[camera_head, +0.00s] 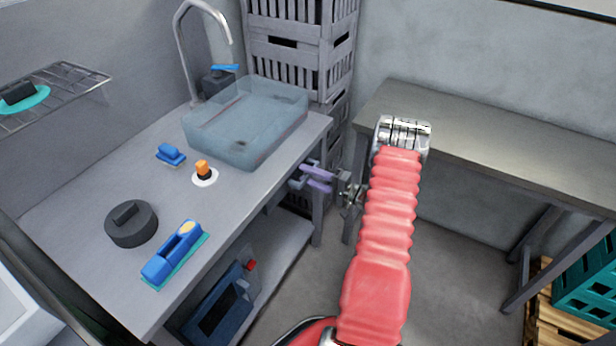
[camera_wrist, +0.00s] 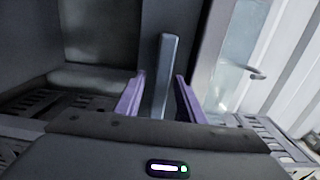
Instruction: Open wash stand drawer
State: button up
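The wash stand (camera_head: 110,190) is a grey table with a glass basin (camera_head: 245,125) and a tap (camera_head: 190,50) at its far end. My gripper (camera_head: 315,178), with purple fingers, is at the stand's right side, just below the top's edge. In the wrist view, a grey bar (camera_wrist: 161,75), which looks like the drawer handle, stands between the two fingers (camera_wrist: 158,98). The fingers are apart, with a visible gap on each side of the bar. The drawer front is hardly visible in the head view, so I cannot tell its position.
On the stand are a blue-handled tool (camera_head: 172,252), a dark round block (camera_head: 131,224), a small blue item (camera_head: 171,154) and an orange-topped item (camera_head: 203,170). A blue box (camera_head: 220,305) sits on the lower shelf. A grey table (camera_head: 490,135) stands right; stacked grey crates (camera_head: 300,50) stand behind.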

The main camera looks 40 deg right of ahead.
jog(key=shift+c, duration=0.5)
grip_shut()
jog(key=shift+a+f, duration=0.1)
jog(key=shift+a, duration=0.15)
jog(key=shift+d, duration=0.1)
